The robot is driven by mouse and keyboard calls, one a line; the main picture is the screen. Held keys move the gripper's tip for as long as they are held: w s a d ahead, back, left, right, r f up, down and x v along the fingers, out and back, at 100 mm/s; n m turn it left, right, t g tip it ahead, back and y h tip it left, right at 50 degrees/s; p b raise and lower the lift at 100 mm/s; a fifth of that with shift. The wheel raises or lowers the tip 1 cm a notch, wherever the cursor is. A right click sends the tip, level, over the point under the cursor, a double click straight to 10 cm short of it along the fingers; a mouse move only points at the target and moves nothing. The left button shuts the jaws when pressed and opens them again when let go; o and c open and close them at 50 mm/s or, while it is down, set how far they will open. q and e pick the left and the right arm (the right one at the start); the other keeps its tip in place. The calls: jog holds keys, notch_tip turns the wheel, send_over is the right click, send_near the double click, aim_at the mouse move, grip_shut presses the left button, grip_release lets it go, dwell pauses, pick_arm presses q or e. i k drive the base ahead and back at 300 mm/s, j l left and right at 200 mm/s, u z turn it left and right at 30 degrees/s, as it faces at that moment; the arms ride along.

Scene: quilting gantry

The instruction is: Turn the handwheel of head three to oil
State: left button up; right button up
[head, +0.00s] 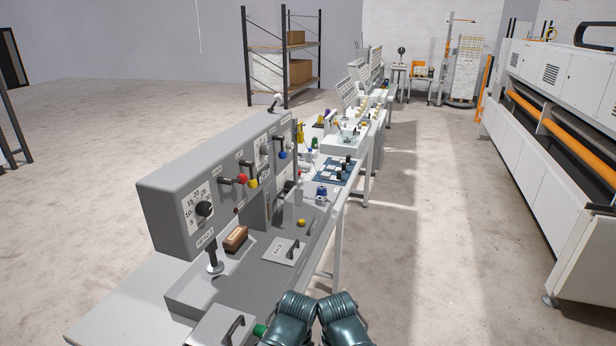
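A long grey machine head (168,212) stands on the bench at left of centre, with a numbered dial and black knob (204,209) on its near end. A label below the dial starts with "HEAD"; its number is too small to read surely. Levers with a red knob (242,179), a yellow knob (252,183) and a blue knob (281,155) stick out of its side. I cannot make out which part is the handwheel of head three, nor any oil marking. Two teal parts of my arms show at the bottom edge; neither gripper's fingers are visible.
A brown block (236,238) and a plate with a handle (284,251) lie on the grey bed beneath the head. The white bench runs back with small items on it. A long white machine (553,128) stands right; the floor aisle (430,220) between is clear.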

aim_at(289, 185)
jog(key=i+l, duration=0.6)
jog(key=l, duration=0.2)
jog(key=i+l+u, duration=0.1)
jog(key=i+l, duration=0.5)
jog(key=l, duration=0.2)
jog(key=i+l+u, duration=0.1)
jog(key=i+l, duration=0.2)
jog(key=l, duration=0.15)
